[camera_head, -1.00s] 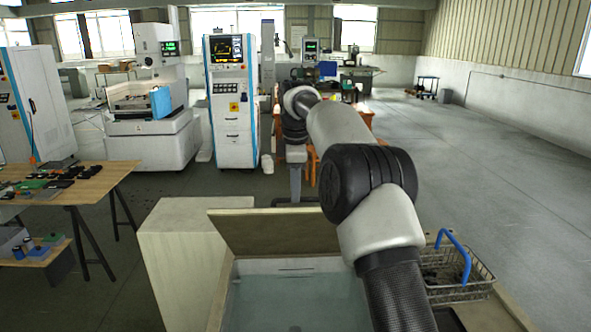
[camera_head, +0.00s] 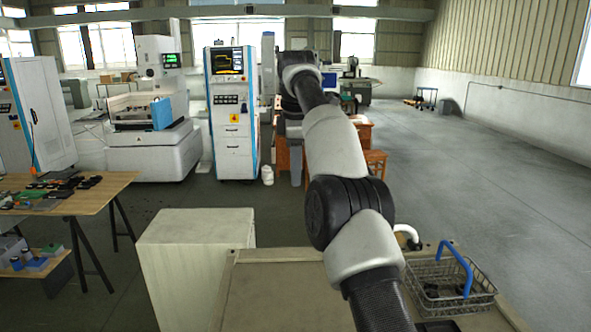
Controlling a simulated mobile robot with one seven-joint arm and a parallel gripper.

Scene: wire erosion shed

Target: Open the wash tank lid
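The wash tank lid (camera_head: 270,295) is a flat beige panel in the lower middle of the head view. It lies level over the tank, and no water shows. My arm rises from the bottom across the right part of the lid and reaches out beyond it. My gripper cannot be made out; the far end of the arm is hidden behind its own links. I cannot see any contact between my gripper and the lid.
A wire basket (camera_head: 422,277) with a blue handle stands right of the lid. A white bent pipe (camera_head: 408,236) is behind it. A pale cabinet (camera_head: 190,262) adjoins on the left. A wooden table (camera_head: 75,197) with small parts is farther left.

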